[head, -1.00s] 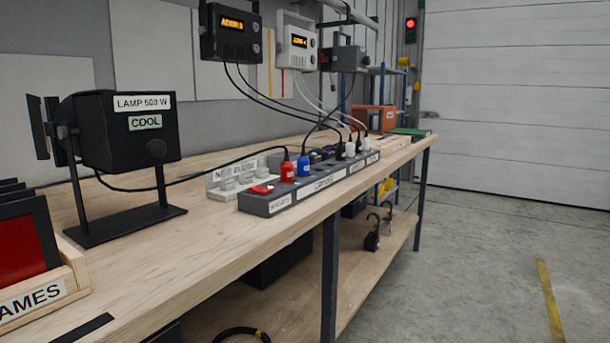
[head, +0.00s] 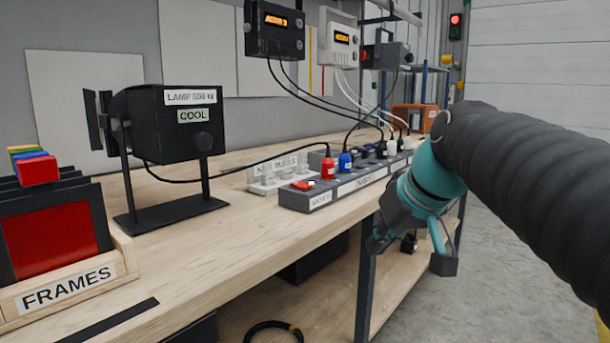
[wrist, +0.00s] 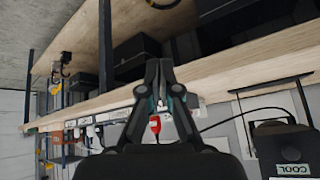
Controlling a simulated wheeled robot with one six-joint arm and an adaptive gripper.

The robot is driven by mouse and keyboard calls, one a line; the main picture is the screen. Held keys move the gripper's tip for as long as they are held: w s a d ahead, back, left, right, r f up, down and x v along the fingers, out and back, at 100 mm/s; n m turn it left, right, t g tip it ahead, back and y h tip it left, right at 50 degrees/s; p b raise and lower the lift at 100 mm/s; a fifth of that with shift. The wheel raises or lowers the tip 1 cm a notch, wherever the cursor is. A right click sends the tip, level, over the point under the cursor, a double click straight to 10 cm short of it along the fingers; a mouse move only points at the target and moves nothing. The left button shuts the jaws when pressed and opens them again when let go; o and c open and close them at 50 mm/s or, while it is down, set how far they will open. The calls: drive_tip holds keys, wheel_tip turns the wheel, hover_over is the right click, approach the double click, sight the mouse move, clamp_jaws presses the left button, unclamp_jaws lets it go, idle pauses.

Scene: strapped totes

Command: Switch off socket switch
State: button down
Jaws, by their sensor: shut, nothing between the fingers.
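A dark grey socket strip (head: 345,182) lies along the front edge of the wooden bench in the head view. A red rocker switch (head: 302,185) sits on its near end, beside a red plug (head: 328,168) and a blue plug (head: 345,160). My gripper (head: 415,228) is in front of the bench edge, right of the switch and apart from the strip, partly covering the strip's far end. In the wrist view my gripper (wrist: 159,72) has its fingers together and empty. The red plug (wrist: 155,124) shows behind them; I cannot make out the switch there.
A black lamp (head: 165,125) labelled COOL stands on the bench left of the strip. A FRAMES rack (head: 65,285) is at the near left. Cables run from plugs to wall boxes (head: 275,30). Open floor lies right.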

drive_tip(key=w+a+r+n+y, duration=0.2)
drive_tip(key=w+a+r+n, duration=0.1)
drive_tip(key=w+r, duration=0.4)
drive_tip(key=w+a+r+n+y, duration=0.2)
drive_tip(key=w+a+r+n, duration=0.1)
drive_tip(key=w+r, duration=0.5)
drive_tip(key=shift+w+r+n+y, duration=0.2)
drive_tip(key=shift+r+n+y, duration=0.2)
drive_tip(key=shift+n, duration=0.1)
drive_tip(key=shift+a, duration=0.1)
drive_tip(key=shift+f+b, duration=0.1)
drive_tip(key=shift+b, duration=0.2)
hover_over(304, 186)
drive_tip(key=f, duration=0.3)
drive_tip(key=f+b, duration=0.1)
drive_tip(key=f, duration=0.2)
drive_tip(key=shift+d, duration=0.2)
drive_tip(key=f, duration=0.2)
drive_tip(key=f+b, duration=0.1)
drive_tip(key=shift+w+a, duration=0.15)
drive_tip(key=shift+a, duration=0.1)
drive_tip(key=shift+w+f, duration=0.1)
drive_tip(key=shift+f, duration=0.4)
